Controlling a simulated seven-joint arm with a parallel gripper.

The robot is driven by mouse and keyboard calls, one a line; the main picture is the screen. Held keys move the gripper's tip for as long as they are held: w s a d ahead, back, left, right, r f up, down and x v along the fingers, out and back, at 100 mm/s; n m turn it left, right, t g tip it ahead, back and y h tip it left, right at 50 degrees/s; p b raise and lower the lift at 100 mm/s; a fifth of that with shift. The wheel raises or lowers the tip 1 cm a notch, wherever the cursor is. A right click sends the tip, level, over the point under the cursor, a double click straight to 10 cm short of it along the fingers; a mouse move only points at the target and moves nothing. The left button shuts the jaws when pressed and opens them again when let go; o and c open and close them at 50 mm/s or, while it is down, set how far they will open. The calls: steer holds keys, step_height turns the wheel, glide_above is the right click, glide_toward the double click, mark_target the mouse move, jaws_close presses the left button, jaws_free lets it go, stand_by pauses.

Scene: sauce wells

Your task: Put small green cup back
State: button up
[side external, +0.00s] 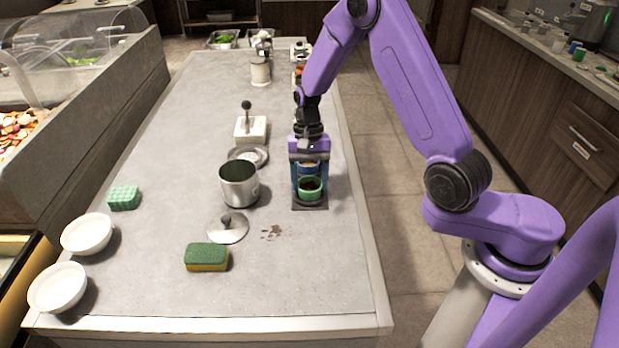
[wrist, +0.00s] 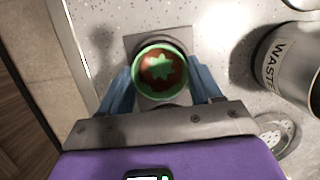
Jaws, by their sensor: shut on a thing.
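The small green cup (side external: 310,187) is between the blue fingers of my gripper (side external: 309,185). In the wrist view the cup (wrist: 160,72) shows its green rim, with red-brown sauce and a green patch inside. My gripper (wrist: 160,88) is shut on it, one finger on each side. The cup is upright and at or just above a dark square plate (side external: 312,205) on the counter; I cannot tell whether it touches. The plate also shows behind the cup in the wrist view (wrist: 133,43).
A steel pot (side external: 239,187), marked WASTE in the wrist view (wrist: 285,62), stands left of my gripper. A lid (side external: 228,230), brown spill (side external: 272,232), green-yellow sponge (side external: 206,258) and two white bowls (side external: 87,234) lie nearer the front. The front right counter is clear.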

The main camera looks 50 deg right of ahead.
steer(key=shift+f, duration=0.3)
steer(key=o, duration=1.1)
steer(key=shift+r, duration=0.1)
step_height(320, 180, up, 8)
steer(key=shift+f, duration=0.1)
stand_by(0.4)
